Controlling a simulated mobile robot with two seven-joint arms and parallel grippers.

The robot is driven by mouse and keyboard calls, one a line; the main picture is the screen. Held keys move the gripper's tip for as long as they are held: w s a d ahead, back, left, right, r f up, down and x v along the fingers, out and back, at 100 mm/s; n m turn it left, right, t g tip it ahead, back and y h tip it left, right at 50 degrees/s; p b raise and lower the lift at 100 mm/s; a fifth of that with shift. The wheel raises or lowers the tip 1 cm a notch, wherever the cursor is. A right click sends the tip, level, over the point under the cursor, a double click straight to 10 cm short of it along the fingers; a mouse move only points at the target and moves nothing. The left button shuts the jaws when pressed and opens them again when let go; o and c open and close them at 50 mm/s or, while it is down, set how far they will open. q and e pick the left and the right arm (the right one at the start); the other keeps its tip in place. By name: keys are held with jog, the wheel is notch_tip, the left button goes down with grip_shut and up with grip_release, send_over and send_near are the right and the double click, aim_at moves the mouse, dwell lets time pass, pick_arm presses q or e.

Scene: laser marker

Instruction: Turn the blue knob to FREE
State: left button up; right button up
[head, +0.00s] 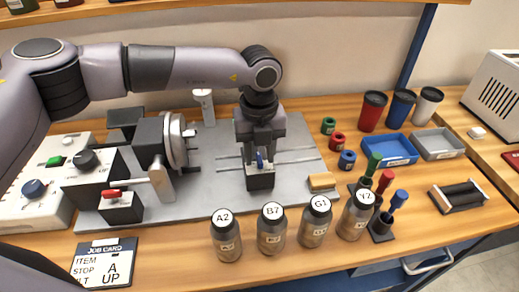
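A slim blue knob (260,161) stands on a small black block with a pale label (260,182), on the grey plate in the middle of the bench. My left gripper (260,152) points straight down over this block, its fingers at either side of the blue knob. I cannot tell whether the fingers touch it, and the label is too small to read. A similar red knob (111,194) lies across a black block further left. My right gripper is not in view.
A grey chuck unit (155,145) is left of my gripper. Coloured-handled tools and trays (387,149) are at the right.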

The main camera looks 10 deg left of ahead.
pick_arm(q)
jog(key=shift+f, duration=0.2)
grip_shut()
